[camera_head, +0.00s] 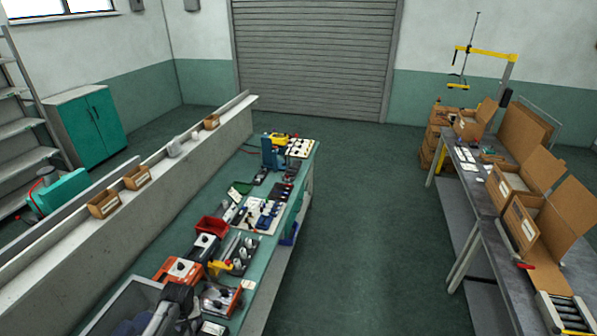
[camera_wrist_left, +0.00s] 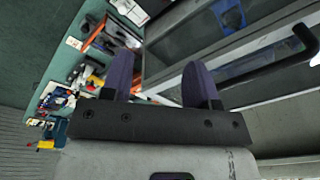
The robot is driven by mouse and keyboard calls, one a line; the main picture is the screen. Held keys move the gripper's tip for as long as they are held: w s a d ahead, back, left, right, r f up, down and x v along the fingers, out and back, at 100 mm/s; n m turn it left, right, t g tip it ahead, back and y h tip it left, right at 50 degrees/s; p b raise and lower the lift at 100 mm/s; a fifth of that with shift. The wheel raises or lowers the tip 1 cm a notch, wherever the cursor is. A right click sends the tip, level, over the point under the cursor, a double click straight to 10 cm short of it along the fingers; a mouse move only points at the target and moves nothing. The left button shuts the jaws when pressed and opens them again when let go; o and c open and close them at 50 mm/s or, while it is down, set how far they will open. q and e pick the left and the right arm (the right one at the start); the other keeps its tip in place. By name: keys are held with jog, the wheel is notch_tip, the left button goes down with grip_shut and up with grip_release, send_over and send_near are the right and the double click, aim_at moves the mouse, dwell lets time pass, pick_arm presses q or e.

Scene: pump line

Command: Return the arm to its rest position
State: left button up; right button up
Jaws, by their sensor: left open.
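My left gripper (camera_wrist_left: 160,75) shows in the left wrist view. Its two purple-grey fingers stand well apart with nothing between them. Beyond the fingers are the green workbench (camera_wrist_left: 62,62) with its parts and the edge of a grey bin. In the head view a dark shape at the bottom, by the near end of the bench, may be part of my left arm; the fingers cannot be made out there. My right arm and gripper are in neither view.
The workbench (camera_head: 240,279) carries a red bin (camera_head: 212,227), orange-based fixtures (camera_head: 180,269) and tools. A grey bin (camera_head: 112,297) with blue contents is at its near end. A low wall runs along its left. The floor (camera_head: 365,220) is clear towards the packing table with cardboard boxes (camera_head: 520,222).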

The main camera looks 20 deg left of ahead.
pick_arm(q)
jog(key=w+d+r+m+t+y, duration=0.15)
jog(key=w+d+r+m, duration=0.3)
jog(key=r, duration=0.45)
jog(key=s+d+r+m+t, duration=0.4)
jog(key=d+r+m+t, duration=0.15)
jog(key=d+r, duration=0.55)
jog(key=s+d+m+h, duration=0.1)
jog(key=s+d+h, duration=0.1)
jog(key=s+d, duration=1.1)
jog(key=s+f+g, duration=0.2)
jog(key=s+f, duration=0.2)
jog(key=s, duration=0.3)
jog(key=s+f+g+h, duration=0.1)
jog(key=s+f, duration=0.2)
jog(key=s, duration=0.4)
jog(key=shift+s+d+f+g, duration=0.3)
jog(key=shift+d+f+g, duration=0.1)
jog(key=shift+d, duration=0.05)
